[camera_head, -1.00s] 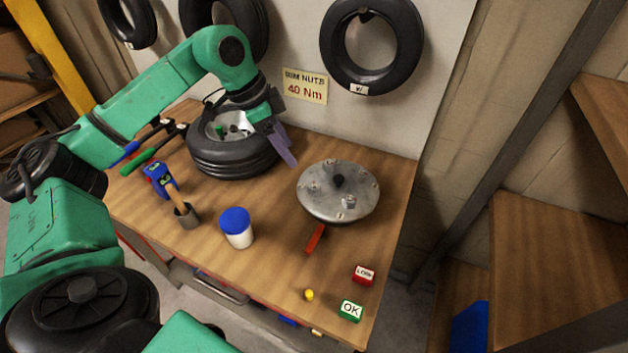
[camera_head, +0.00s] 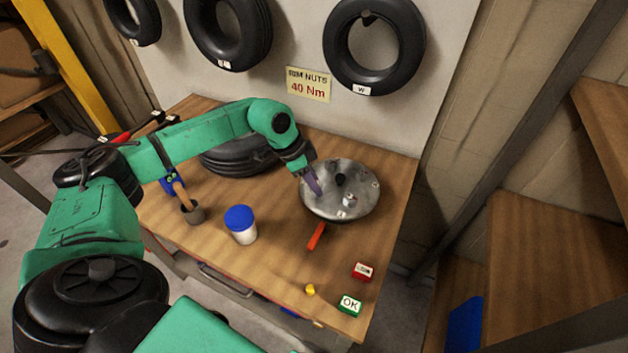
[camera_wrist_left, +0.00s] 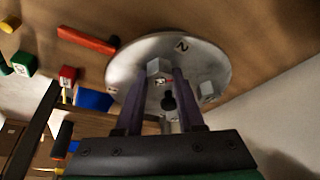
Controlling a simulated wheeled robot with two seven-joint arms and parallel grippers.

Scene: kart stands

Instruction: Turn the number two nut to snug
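The round grey metal disc (camera_head: 328,207) lies on the bench, with a black knob (camera_head: 340,179) at its middle and a grey nut (camera_head: 349,200) near its front. My left gripper (camera_head: 316,188) is over the disc's left part, pointing down. In the left wrist view, a dark number, seemingly a 2, is marked on the disc (camera_wrist_left: 182,46). A grey nut (camera_wrist_left: 158,66) shows at the tips of the two purple fingers (camera_wrist_left: 165,74), which stand apart. I cannot tell whether they touch it. Another grey nut (camera_wrist_left: 208,91) is to the right. My right gripper is not in view.
A red bar (camera_head: 317,236) lies in front of the disc. A blue-lidded jar (camera_head: 240,224), a red block (camera_head: 362,271), a green OK block (camera_head: 349,305) and a yellow piece (camera_head: 310,290) stand on the bench. A tyre (camera_head: 235,160) lies behind my left arm.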

